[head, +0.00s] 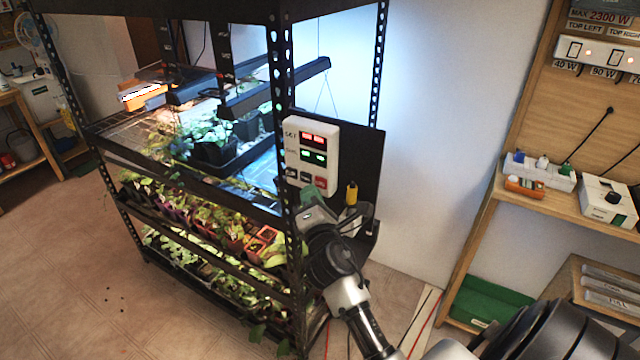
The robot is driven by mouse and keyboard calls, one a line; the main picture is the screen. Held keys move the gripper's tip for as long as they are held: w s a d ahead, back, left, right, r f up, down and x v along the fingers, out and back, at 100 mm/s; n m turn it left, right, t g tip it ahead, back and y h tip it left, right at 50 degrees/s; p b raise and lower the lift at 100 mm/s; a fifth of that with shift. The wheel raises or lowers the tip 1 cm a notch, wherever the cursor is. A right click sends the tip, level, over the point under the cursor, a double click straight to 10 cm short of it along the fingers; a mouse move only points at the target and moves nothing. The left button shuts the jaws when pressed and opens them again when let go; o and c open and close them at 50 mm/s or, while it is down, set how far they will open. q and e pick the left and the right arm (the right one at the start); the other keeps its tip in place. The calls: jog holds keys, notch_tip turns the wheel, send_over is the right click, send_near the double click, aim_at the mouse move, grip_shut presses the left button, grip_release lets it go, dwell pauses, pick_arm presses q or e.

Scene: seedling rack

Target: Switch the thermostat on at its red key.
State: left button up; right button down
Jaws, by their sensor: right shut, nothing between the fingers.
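The thermostat (296,150) is a white box on a black panel at the near corner post of the rack. It has a red display above a green one, and a row of small keys along its bottom. The red key (320,183) is the rightmost of that row; the others look dark. My right gripper (309,196) is shut and empty, just below the key row in the picture. I cannot tell whether it touches the box. My left gripper is not in view.
The metal rack (289,235) holds several seedling trays under lamps. A yellow-topped item (351,193) is on the black panel right of the gripper. A wooden shelf unit (480,225) with a power strip (598,52) and boxes stands at right.

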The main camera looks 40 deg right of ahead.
jog(key=shift+d, duration=0.1)
dwell(0.3)
jog(key=shift+w+d, duration=0.15)
jog(key=shift+d, duration=0.2)
jog(key=shift+d, duration=0.1)
dwell(0.4)
jog(key=shift+s+a, duration=0.2)
jog(key=shift+a, duration=0.35)
jog(key=shift+a, duration=0.1)
jog(key=shift+s+a+b, duration=0.15)
jog(key=shift+s+a, duration=0.25)
jog(key=shift+a, duration=0.5)
jog(key=shift+s+a+b, duration=0.1)
jog(key=shift+s+a, duration=0.25)
jog(key=shift+a, duration=0.55)
jog(key=shift+s+a+b, duration=0.15)
jog(key=shift+s+a, duration=0.25)
jog(key=shift+a, duration=0.5)
